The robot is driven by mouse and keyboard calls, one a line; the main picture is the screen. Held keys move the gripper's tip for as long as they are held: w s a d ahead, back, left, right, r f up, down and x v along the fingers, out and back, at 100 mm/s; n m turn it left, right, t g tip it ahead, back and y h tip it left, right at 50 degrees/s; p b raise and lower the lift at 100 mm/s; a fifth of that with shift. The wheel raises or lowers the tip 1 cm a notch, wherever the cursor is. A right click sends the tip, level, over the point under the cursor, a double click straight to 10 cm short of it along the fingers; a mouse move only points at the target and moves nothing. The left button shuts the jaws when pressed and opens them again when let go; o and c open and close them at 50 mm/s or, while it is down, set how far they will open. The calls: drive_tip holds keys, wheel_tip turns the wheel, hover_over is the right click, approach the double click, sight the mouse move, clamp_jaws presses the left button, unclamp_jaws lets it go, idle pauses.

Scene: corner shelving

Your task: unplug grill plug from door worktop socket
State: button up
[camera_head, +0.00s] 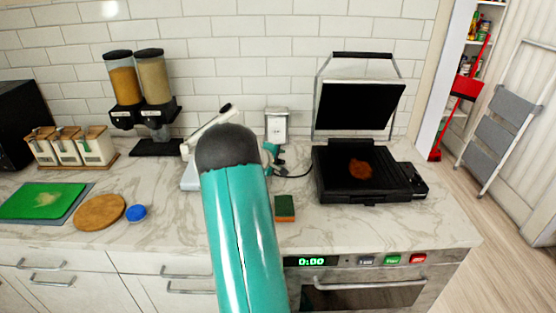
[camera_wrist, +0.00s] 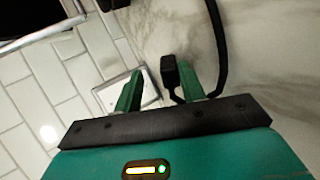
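The black grill plug (camera_wrist: 170,72) shows in the wrist view between my gripper's green fingers, close to the right one, with a gap to the left one. Its black cable (camera_wrist: 222,45) loops away to the right. My gripper (camera_wrist: 158,88) is open. A pale socket plate (camera_wrist: 150,92) is partly hidden behind the left finger; I cannot tell whether the plug sits in it. In the head view the white socket unit (camera_head: 277,125) stands by the tiled wall, my gripper (camera_head: 272,158) is just in front, and the cable (camera_head: 295,175) runs to the black grill (camera_head: 335,187).
The grill's lid (camera_head: 358,105) is raised at the right. A green and orange sponge (camera_head: 285,208) lies on the worktop in front. A white stand-like object (camera_head: 190,176) and two food dispensers (camera_head: 140,85) are at the left. The worktop (camera_head: 380,228) before the grill is clear.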

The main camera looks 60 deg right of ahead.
drive_tip(key=shift+a+f, duration=0.1)
drive_tip(key=shift+a, duration=0.05)
drive_tip(key=v, duration=1.3)
drive_tip(key=shift+a+r, duration=0.2)
drive_tip(key=shift+r, duration=0.1)
drive_tip(key=shift+w, duration=0.1)
